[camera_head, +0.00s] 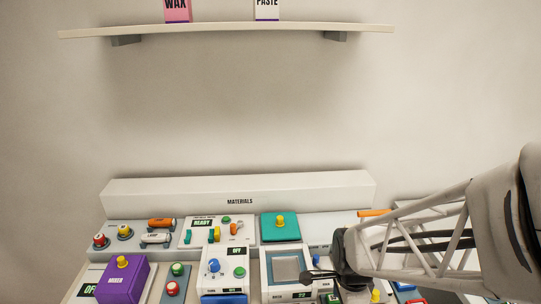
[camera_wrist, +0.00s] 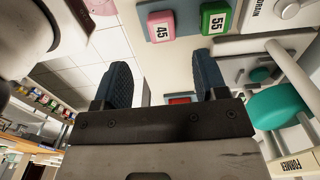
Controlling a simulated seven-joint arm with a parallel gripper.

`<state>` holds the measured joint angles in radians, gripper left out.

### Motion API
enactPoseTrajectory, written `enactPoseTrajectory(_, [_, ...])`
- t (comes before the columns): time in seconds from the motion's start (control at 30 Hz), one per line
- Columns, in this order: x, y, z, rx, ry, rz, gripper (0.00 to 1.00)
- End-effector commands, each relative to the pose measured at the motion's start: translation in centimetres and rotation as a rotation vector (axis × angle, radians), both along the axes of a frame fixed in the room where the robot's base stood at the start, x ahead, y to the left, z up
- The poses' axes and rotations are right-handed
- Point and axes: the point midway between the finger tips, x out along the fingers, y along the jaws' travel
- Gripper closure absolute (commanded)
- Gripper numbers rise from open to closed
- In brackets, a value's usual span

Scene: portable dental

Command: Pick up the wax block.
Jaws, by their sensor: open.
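A pink box labelled WAX (camera_head: 178,12) stands on the wall shelf at the top of the head view, its upper part cut off by the frame. I cannot make out a separate wax block in either view. My gripper (camera_wrist: 163,78) is open in the wrist view, with its two dark ridged fingers apart and nothing between them. In the head view my gripper (camera_head: 323,274) is low at the right, over the bench devices and well below the shelf. The fingers are small and partly hidden there.
A PASTE box (camera_head: 266,10) stands on the shelf (camera_head: 220,30). The bench below is crowded: a purple mixer (camera_head: 122,281), a teal-lidded device (camera_head: 280,229) and a long MATERIALS ledge (camera_head: 239,190). A pink 45 block (camera_wrist: 161,27) and green 55 block (camera_wrist: 215,20) show beyond my fingers.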

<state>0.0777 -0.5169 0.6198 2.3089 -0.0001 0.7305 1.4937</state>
Motion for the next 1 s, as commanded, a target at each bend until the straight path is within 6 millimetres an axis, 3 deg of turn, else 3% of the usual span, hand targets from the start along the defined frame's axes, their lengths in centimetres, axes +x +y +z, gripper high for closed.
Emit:
enactPoseTrajectory(0.33, [0.0,0.0,-0.2,0.0,0.0,0.0,0.34])
enactPoseTrajectory(0.7, [0.0,0.0,-2.5,0.0,0.0,0.001,0.34])
enactPoseTrajectory(1.0, [0.0,0.0,-2.6,0.0,-0.001,0.001,0.34])
